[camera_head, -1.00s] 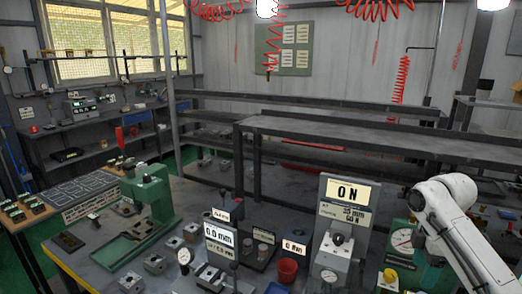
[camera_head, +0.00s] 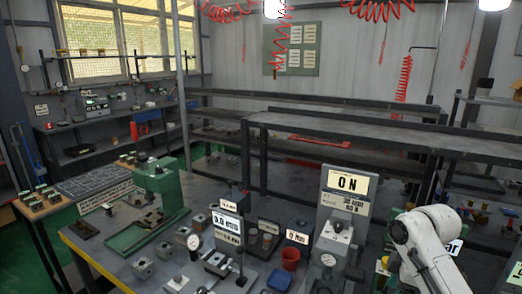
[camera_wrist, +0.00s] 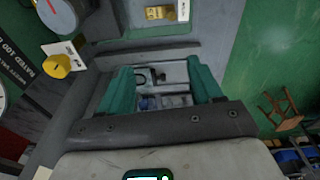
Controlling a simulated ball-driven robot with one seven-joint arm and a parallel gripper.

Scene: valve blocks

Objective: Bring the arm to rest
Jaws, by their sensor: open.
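My gripper (camera_wrist: 165,85) shows in the wrist view with its two green fingers apart and nothing between them. Behind the gap is a grey surface with small blurred parts that I cannot make out. In the head view my white arm (camera_head: 430,240) reaches in at the lower right, and its gripper end is out of that frame or hidden.
In the wrist view a yellow knob (camera_wrist: 57,66) is left of the fingers. A stool (camera_wrist: 280,112) is at right.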

